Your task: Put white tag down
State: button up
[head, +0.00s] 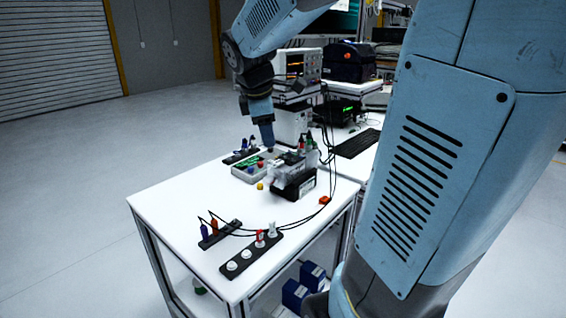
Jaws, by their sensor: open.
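I cannot single out the white tag for certain. A white upright piece (272,230) stands at the right end of a black strip (240,264) near the table's front. A red-and-white piece (260,240) stands beside it, and two round white pieces (232,266) sit further left on the strip. My gripper (268,147) is small and dark in the head view. It points down over the back of the white table (168,205), close above a grey box (243,175) with a green panel. Its fingertips are hard to make out, and I see nothing held in it.
A dark device with cables (294,184) stands right of the grey box. A yellow button (260,187) and an orange block (325,200) lie on the table. The table's left part is clear.

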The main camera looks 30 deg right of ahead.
jog(key=s+a+m+t+y, duration=0.1)
jog(key=s+a+m, duration=0.1)
jog(key=s+m, duration=0.5)
jog(key=s+a+m+t+y, duration=0.1)
jog(key=s+a+m+y, duration=0.1)
jog(key=s+m, duration=0.4)
jog(key=s, duration=0.4)
jog(key=shift+a+f+m+t, duration=0.15)
jog(key=shift+f+m+t, duration=0.15)
jog(key=shift+m, duration=0.1)
